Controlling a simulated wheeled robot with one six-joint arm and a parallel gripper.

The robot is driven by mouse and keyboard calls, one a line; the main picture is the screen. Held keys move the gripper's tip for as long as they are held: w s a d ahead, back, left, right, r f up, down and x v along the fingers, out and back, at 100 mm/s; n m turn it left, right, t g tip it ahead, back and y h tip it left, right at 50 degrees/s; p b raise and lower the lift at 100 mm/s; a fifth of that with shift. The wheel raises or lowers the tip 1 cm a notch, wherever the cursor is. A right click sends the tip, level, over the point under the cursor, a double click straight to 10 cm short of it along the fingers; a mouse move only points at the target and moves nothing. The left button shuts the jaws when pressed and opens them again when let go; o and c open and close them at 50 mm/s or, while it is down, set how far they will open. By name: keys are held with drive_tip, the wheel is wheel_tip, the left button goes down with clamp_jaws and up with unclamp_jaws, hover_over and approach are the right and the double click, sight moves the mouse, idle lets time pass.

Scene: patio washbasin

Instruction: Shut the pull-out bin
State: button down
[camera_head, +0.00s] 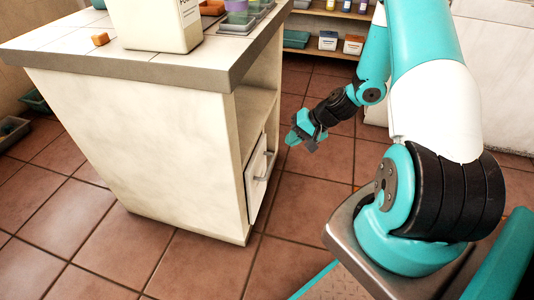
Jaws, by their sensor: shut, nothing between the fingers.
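The pull-out bin (257,180) has a white front panel with a grey bar handle (265,166). It sits low in the right side of the pale washbasin cabinet (150,150), below an open shelf space. The panel stands at or close to the cabinet face; I cannot tell how large any gap is. The inside of the bin is hidden. My gripper (291,139) is shut and empty, in the air to the right of the bin front and a little above the handle. It looks apart from the panel.
The tiled counter (60,52) carries a white container (160,25), an orange block (100,39) and small trays. A low shelf (325,52) with boxes stands at the back. The tiled floor right of the bin is clear.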

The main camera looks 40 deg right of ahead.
drive_tip(key=s+d+f+m+t, duration=0.1)
drive_tip(key=d+f+m+t, duration=0.1)
drive_tip(key=d+f, duration=0.15)
drive_tip(key=b, duration=0.4)
approach(260, 158)
drive_tip(key=x, duration=0.5)
drive_tip(key=shift+s+a+f, duration=0.15)
drive_tip(key=shift+s+f, duration=0.05)
drive_tip(key=shift+f, duration=0.15)
drive_tip(key=shift+w+a+r, duration=0.1)
drive_tip(key=shift+w+a, duration=0.25)
drive_tip(key=shift+w, duration=0.15)
